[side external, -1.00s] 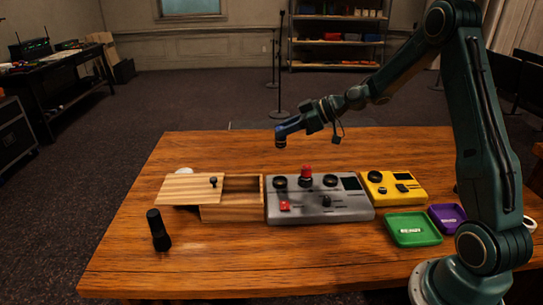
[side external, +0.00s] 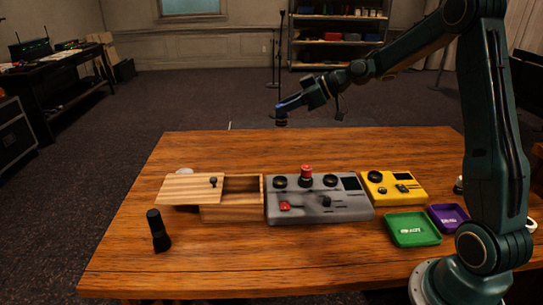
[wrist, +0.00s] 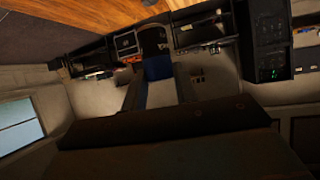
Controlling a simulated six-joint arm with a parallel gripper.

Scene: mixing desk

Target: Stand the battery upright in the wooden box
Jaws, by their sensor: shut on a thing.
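The wooden box (side external: 232,213) sits on the table, left of the grey mixer. Its striped lid (side external: 188,188) with a dark knob is slid to the left, leaving the right part of the box open.
The grey mixer (side external: 345,209) with knobs and a red button stands beside the box. A yellow device (side external: 407,178), a green tray (side external: 413,239) and a purple tray (side external: 447,225) are to the right. A black cylinder (side external: 158,232) stands front left.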

